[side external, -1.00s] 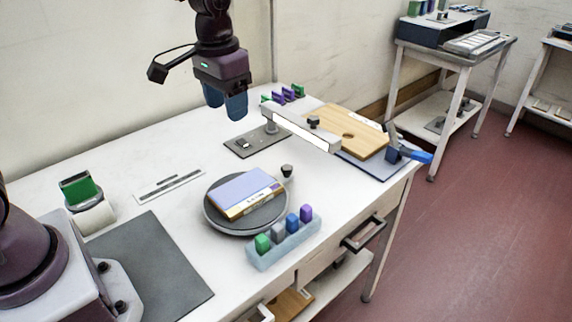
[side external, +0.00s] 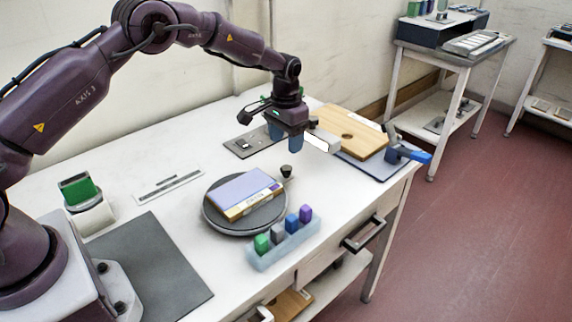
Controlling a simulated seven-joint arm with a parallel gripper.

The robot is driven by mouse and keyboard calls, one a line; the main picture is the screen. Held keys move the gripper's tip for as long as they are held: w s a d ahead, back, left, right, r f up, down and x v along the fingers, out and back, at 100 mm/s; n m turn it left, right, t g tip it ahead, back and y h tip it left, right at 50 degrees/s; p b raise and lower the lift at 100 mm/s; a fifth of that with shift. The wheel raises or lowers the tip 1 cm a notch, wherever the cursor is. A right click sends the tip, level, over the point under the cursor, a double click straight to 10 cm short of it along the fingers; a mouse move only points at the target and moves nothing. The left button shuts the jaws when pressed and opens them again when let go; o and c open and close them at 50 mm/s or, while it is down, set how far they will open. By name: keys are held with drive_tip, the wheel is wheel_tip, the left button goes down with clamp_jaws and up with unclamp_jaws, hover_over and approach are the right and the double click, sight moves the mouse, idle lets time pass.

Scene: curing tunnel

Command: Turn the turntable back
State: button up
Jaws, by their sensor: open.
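The turntable (side external: 217,219) is a dark grey round disc on the white bench. A flat block (side external: 243,191) with a lilac top and a tan, labelled edge lies on it. A small black knob (side external: 286,171) stands at the turntable's upper right edge; whether it is joined to the disc I cannot tell. My gripper (side external: 284,138) has two blue fingers pointing down. It is open, above the bench behind the turntable and beyond the knob, touching neither as far as I can see. It hides part of the white bar lamp (side external: 323,140).
A pale blue rack (side external: 285,242) with several coloured blocks stands right in front of the turntable. A wooden board (side external: 350,131) and a blue-handled clamp (side external: 402,150) are at the right end. A grey mat (side external: 150,265) and a tape dispenser (side external: 85,205) are at left.

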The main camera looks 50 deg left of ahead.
sight(286, 168)
wheel_tip(286, 168, down, 8)
drive_tip(key=shift+r, duration=0.1)
drive_tip(key=shift+c, duration=0.4)
clamp_jaws()
